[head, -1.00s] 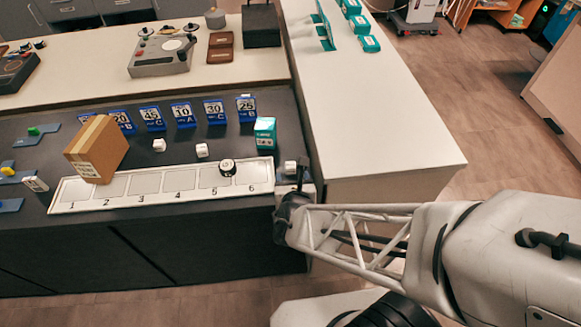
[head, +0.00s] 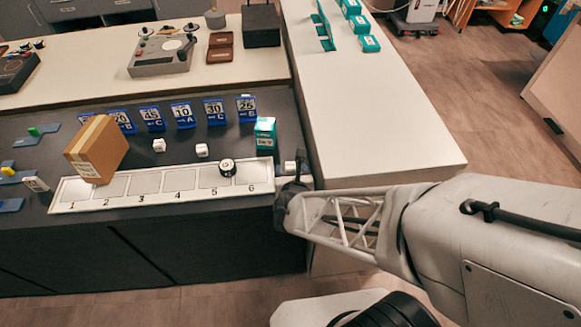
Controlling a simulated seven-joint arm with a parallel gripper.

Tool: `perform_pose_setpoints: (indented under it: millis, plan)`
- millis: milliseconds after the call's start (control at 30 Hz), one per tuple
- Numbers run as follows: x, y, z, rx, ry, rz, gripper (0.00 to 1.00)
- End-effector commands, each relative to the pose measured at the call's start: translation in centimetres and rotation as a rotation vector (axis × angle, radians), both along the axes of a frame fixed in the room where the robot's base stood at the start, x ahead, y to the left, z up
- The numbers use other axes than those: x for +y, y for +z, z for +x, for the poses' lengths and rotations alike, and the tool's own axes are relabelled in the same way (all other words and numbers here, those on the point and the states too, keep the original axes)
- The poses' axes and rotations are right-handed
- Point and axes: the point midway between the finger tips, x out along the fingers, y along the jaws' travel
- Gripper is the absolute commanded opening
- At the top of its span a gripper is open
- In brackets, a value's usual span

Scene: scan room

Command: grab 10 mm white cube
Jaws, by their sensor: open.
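A third small white block (head: 290,168) is at the counter's right end, beside my gripper (head: 299,168). I cannot read any size on these blocks, so I cannot tell which is 10 mm. My gripper is open at the strip's right end, close to the third block; its fingers are small and partly hidden by my arm. I cannot tell whether they touch or surround the block.
Blue number cards (head: 183,115) and a teal box (head: 265,132) stand behind. A white counter (head: 390,150) rises to the right.

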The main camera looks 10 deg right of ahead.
Motion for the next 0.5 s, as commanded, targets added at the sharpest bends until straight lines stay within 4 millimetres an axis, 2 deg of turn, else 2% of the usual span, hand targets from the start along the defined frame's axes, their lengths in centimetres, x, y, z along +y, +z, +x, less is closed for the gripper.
perform_pose_setpoints:
  millis: [233,500]
  plan:
    - [-0.1,-1.0,2.4,-0.001,0.000,0.001,0.62]
    - [-0.1,-1.2,2.8,-0.001,0.000,0.001,0.62]
